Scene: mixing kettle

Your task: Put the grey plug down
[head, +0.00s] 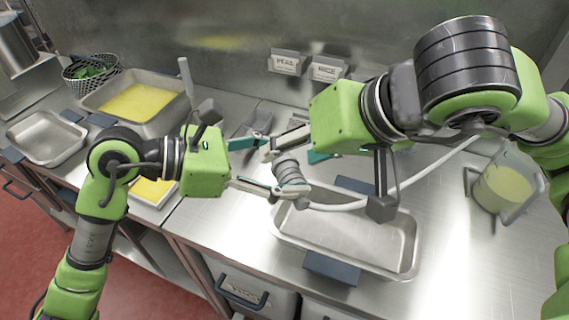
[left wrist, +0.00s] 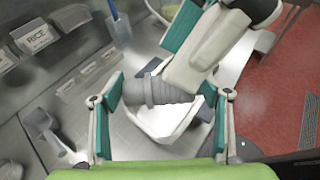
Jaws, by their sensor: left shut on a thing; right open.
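The grey plug (head: 288,168) is a ribbed, stepped piece held above the counter, near the back left corner of an empty metal pan (head: 345,238). My left gripper (head: 279,166) is shut on it. In the left wrist view the plug (left wrist: 158,90) lies crosswise between the left fingers (left wrist: 165,105), one at each side. My right gripper (head: 291,152) is open, with its fingers close by the plug from behind and right. It also shows in the left wrist view (left wrist: 190,62), just beyond the plug. Whether it touches the plug, I cannot tell.
A long pale curved bar (head: 440,172) crosses above the pan. A clear jug with yellow contents (head: 505,187) stands right. Pans with yellow food (head: 172,78), an empty tray (head: 46,157) and a basket (head: 67,75) are left. Bare counter lies right of the pan.

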